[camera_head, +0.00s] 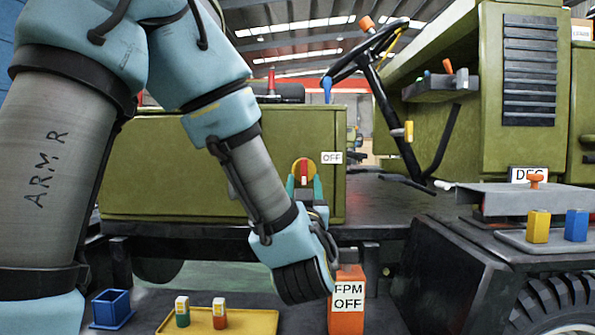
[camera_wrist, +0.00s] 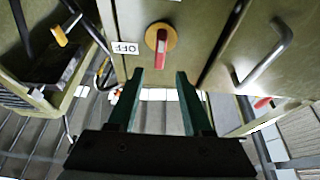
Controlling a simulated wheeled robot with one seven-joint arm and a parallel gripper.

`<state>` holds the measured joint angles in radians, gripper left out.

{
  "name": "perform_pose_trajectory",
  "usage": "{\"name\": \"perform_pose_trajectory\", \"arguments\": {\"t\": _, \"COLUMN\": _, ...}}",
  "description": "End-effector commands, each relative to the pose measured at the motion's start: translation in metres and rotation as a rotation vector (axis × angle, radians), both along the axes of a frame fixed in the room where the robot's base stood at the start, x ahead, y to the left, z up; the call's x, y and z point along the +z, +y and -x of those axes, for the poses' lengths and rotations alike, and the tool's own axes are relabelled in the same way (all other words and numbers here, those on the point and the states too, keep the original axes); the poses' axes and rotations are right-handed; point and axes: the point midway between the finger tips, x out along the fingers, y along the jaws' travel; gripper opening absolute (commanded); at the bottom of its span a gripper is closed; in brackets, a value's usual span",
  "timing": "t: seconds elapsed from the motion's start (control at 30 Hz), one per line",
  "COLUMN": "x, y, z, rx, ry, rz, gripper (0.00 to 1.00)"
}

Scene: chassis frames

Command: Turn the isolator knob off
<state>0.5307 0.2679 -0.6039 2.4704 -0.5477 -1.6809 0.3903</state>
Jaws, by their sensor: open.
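The isolator knob (camera_head: 301,164) is a red handle with a white end on a yellow disc, on the olive green panel (camera_head: 190,165). Its handle stands about upright. An OFF label (camera_head: 331,158) is to its right. In the wrist view, which is upside down, the knob (camera_wrist: 153,36) is at top centre and the label (camera_wrist: 125,48) to its left. My gripper (camera_head: 304,186) is open and empty. Its teal fingertips (camera_wrist: 159,76) point at the panel, lined up with the knob and spread wider than its handle. They appear short of it; the gap in depth is unclear.
A steering wheel (camera_head: 365,48) and column rise to the right. An orange post labelled FPM OFF (camera_head: 346,318) stands beside my wrist. A yellow tray (camera_head: 260,322) and a blue bin (camera_head: 111,308) are low at left. A metal handle (camera_wrist: 268,65) is right of the knob in the wrist view.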

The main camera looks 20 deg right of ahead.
Motion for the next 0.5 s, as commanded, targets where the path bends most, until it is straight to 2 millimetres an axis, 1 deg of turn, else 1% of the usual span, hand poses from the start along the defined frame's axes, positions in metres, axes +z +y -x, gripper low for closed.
{"name": "perform_pose_trajectory", "arguments": {"t": 0.03, "x": 0.005, "y": -0.002, "z": -0.010, "rx": 0.006, "ry": -0.001, "rz": 0.003, "gripper": 0.50}}
{"name": "perform_pose_trajectory", "arguments": {"t": 0.1, "x": 0.010, "y": -0.008, "z": -0.021, "rx": 0.004, "ry": 0.000, "rz": 0.003, "gripper": 0.50}}
{"name": "perform_pose_trajectory", "arguments": {"t": 0.3, "x": 0.023, "y": -0.022, "z": -0.051, "rx": 0.003, "ry": 0.001, "rz": 0.002, "gripper": 0.50}}
{"name": "perform_pose_trajectory", "arguments": {"t": 0.5, "x": 0.030, "y": -0.030, "z": -0.068, "rx": 0.002, "ry": 0.001, "rz": 0.000, "gripper": 0.50}}
